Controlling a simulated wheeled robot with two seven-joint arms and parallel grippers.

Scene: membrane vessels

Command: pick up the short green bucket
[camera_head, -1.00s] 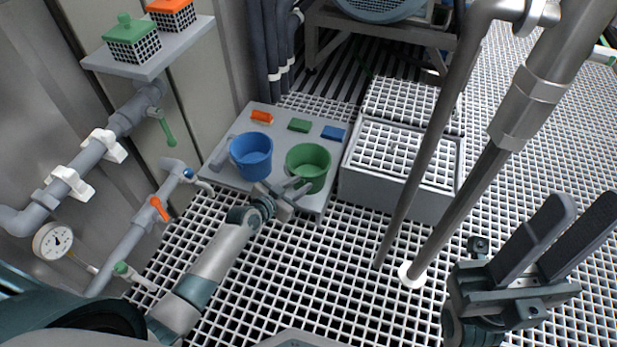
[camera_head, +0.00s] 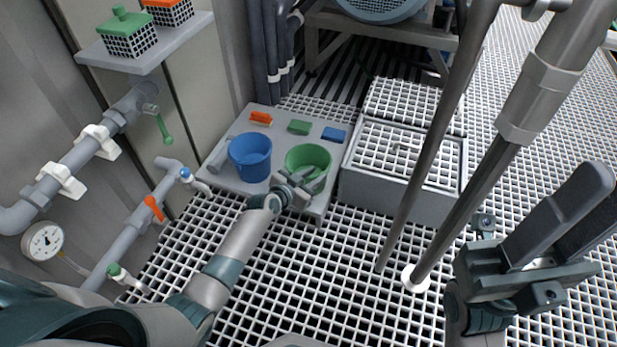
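The green bucket (camera_head: 308,157) stands upright on a low grey platform, right of the blue bucket (camera_head: 250,157). My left gripper (camera_head: 318,181) is at the green bucket's near side, in front of its lower wall and hiding part of it. Its two fingers look apart, with nothing seen between them. I cannot tell whether they touch the bucket. My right gripper (camera_head: 588,212) is at the right edge, well away from the buckets. Its two long dark fingers are apart and empty.
The platform (camera_head: 222,181) also holds small orange (camera_head: 261,118), green (camera_head: 299,127) and blue (camera_head: 335,134) blocks. A grey grating-topped box (camera_head: 405,196) stands to its right. Slanted poles (camera_head: 425,150) rise between my arms. Pipes with valves (camera_head: 140,210) line the left wall.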

